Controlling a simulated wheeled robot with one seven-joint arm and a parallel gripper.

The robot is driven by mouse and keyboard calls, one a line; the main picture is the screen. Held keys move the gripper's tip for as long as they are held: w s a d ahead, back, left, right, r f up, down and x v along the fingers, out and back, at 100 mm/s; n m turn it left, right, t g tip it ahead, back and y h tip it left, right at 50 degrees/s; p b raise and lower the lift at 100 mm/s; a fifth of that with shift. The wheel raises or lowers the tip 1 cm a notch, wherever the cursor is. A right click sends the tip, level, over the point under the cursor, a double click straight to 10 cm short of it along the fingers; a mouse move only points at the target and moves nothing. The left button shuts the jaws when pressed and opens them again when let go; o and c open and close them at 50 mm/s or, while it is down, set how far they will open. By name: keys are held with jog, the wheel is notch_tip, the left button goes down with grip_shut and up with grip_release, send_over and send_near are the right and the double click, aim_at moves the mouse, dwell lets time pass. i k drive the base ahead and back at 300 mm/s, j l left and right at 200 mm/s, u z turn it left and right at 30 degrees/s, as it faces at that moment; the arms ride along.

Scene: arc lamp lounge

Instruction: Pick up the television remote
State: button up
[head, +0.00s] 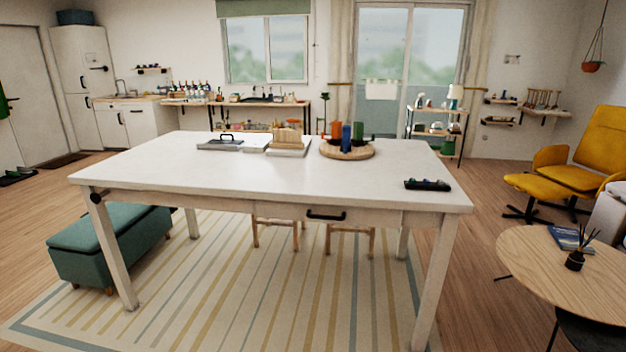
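A dark, flat, elongated object that looks like the television remote (427,185) lies on the white table (250,177), near its right end. Small details on its top are too small to make out. Nothing covers it, and bare tabletop surrounds it. My gripper does not show in the head view.
A round wooden tray (347,152) with coloured items and a grey clipboard-like object (219,144) stand at the table's far side. A round wooden side table (575,275) is at right, a yellow armchair (600,150) behind it. A teal bench (110,245) stands at left. The striped rug (240,290) is clear in front.

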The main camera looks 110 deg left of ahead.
aim_at(433, 186)
jog(key=u, duration=3.05)
jog(key=z, duration=3.65)
jog(key=u, duration=3.65)
